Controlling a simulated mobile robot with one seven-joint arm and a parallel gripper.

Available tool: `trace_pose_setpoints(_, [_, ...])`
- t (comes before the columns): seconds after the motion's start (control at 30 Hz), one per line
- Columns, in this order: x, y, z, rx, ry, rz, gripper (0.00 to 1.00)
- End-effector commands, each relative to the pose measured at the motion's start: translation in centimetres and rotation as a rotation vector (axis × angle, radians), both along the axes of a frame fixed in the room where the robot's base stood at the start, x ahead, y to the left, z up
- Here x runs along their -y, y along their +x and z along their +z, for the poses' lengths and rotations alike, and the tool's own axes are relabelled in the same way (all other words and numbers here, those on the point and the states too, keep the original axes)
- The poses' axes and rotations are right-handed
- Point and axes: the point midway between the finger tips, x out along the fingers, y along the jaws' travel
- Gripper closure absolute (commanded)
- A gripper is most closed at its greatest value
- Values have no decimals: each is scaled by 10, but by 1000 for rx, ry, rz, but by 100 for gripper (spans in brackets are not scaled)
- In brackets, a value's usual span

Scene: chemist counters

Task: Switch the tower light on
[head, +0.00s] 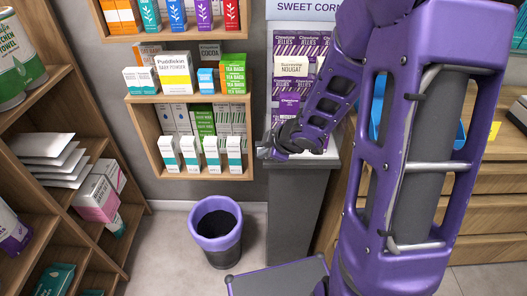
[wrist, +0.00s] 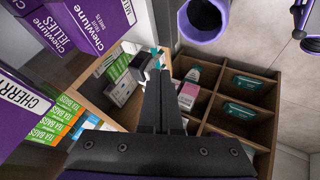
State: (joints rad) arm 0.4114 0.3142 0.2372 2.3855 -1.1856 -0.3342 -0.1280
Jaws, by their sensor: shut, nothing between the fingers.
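I cannot make out a tower light or its switch in either view. My gripper (head: 266,151) is at the left front of the grey pedestal (head: 291,207), close to the right side of the lower wall shelf. In the wrist view my gripper (wrist: 159,70) is shut and empty, its dark fingers together. Small cartons show beyond the fingertips; I cannot tell whether the tips touch anything. My purple arm hides part of the pedestal and the counter on the right.
Wall shelves (head: 190,97) hold tea boxes and cartons. Purple sweet boxes (head: 290,98) stand on the pedestal. A purple-rimmed bin (head: 216,224) stands on the floor. Wooden shelving (head: 86,144) fills the left, a wooden counter (head: 488,209) the right. Some floor around the bin is clear.

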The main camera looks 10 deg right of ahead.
Motion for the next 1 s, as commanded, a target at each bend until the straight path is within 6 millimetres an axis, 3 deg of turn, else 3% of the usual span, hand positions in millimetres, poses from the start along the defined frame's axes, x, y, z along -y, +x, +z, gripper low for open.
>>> trace_pose_setpoints(0.27, [1,6,11,-50,15,1,100])
trace_pose_setpoints(0.33, [1,6,2,-47,14,0,100])
trace_pose_setpoints(0.57, [1,6,4,-46,13,1,100])
trace_pose_setpoints(1.0, [1,6,20,-46,14,0,100])
